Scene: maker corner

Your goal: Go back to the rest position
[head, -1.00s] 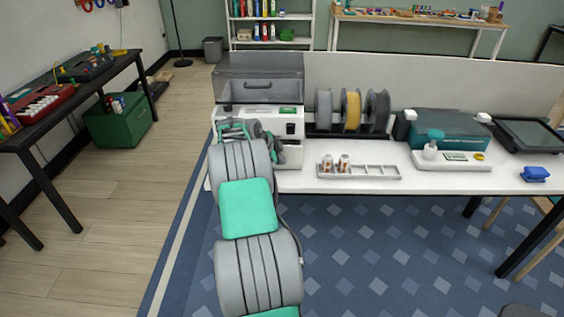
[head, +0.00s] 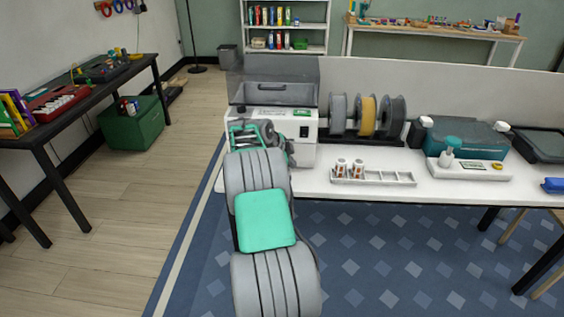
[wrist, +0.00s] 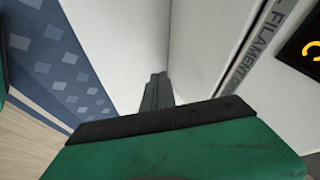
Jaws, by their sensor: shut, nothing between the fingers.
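My gripper (wrist: 157,92) shows in the wrist view with its dark fingers together and nothing between them. It is over the white table top, beside a white machine face lettered "FILAMENT" (wrist: 250,50). In the head view my arm reaches forward to the left end of the white table (head: 330,185), in front of the white machine with a grey clear lid (head: 275,85). The fingertips are hidden behind my own wrist there. I cannot tell whether they touch the machine or the table.
Filament spools (head: 368,116) stand right of the machine. A grey tray (head: 385,178) with two small spools lies on the table, then a teal-lidded device (head: 465,138). A black bench (head: 85,95) and green box (head: 132,125) stand left. The wooden floor between is clear.

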